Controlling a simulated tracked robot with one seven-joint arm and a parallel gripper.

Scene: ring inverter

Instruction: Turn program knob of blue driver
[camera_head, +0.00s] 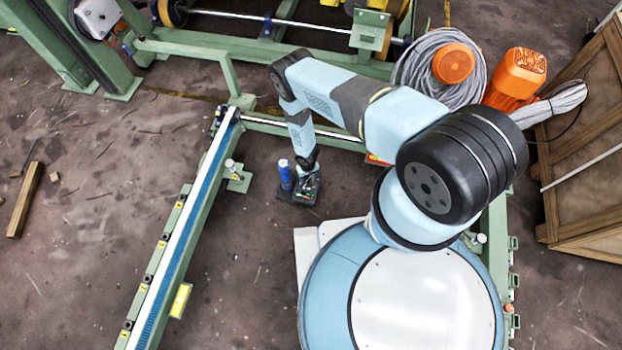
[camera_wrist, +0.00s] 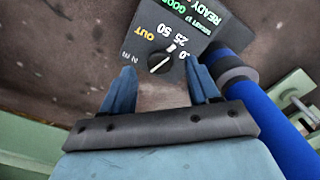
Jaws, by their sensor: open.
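The blue driver stands upright on the floor in the head view, with a blue cylinder (camera_head: 285,175) beside a dark panel (camera_head: 309,190). In the wrist view its blue body (camera_wrist: 268,118) runs along the right. Its black panel (camera_wrist: 190,28) bears "OUT", "50", "25", "GOOD" and "READY". The program knob (camera_wrist: 160,62) is a small dark round knob with a pale pointer line, near the panel's lower edge. My gripper (camera_wrist: 159,66) is open, one finger on either side of the knob. I cannot tell whether the fingers touch it. The gripper (camera_head: 307,166) is over the panel in the head view.
A green conveyor rail with a blue strip (camera_head: 185,230) lies left of the driver, with a green bracket (camera_head: 239,180) close by. A green frame (camera_head: 300,125) runs behind. Orange motors (camera_head: 514,75) and a wooden crate (camera_head: 585,140) are at right.

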